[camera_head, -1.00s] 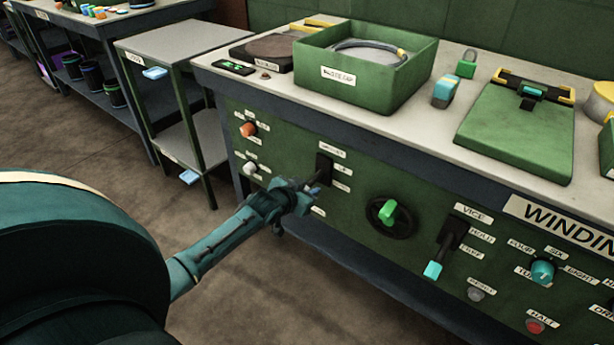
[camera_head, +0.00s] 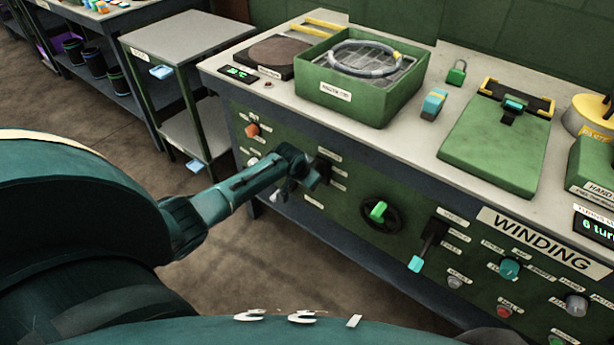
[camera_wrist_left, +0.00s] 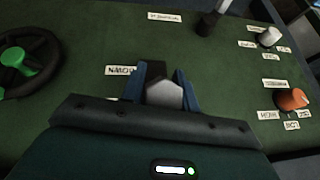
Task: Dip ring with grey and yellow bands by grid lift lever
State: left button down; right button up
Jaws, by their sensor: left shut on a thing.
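The ring with grey and yellow bands (camera_head: 345,68) lies on a wire grid (camera_head: 392,76) inside the open green box (camera_head: 345,103) on the bench. Grid and ring show near the box's rim. My left gripper (camera_head: 308,176) is at the grid lift lever's dark slot plate (camera_head: 324,170) on the bench's front panel. In the left wrist view my left gripper (camera_wrist_left: 161,90) is shut on the lever's pale grey handle (camera_wrist_left: 164,96), with a blue finger on each side. In the head view the gripper hides most of the lever. My right gripper is not in view.
Right of the lever are a handwheel (camera_head: 381,214) and another lever with a teal end (camera_head: 416,263). An orange knob (camera_head: 252,130) is at upper left. A side table (camera_head: 185,38) is at left.

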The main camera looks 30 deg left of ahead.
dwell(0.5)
pick_arm(q)
jog(key=c, duration=1.1)
grip_release()
jog(key=shift+o, duration=0.2)
jog(key=shift+s+r+p, duration=0.2)
jog(key=shift+r+p, duration=0.1)
jog(key=shift+r, duration=0.2)
jog(key=p+v, duration=0.3)
jog(key=v, duration=0.9)
jog(key=shift+r, duration=0.15)
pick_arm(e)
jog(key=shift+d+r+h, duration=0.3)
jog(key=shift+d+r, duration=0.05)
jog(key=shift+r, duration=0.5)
pick_arm(q)
jog(key=shift+w, duration=0.1)
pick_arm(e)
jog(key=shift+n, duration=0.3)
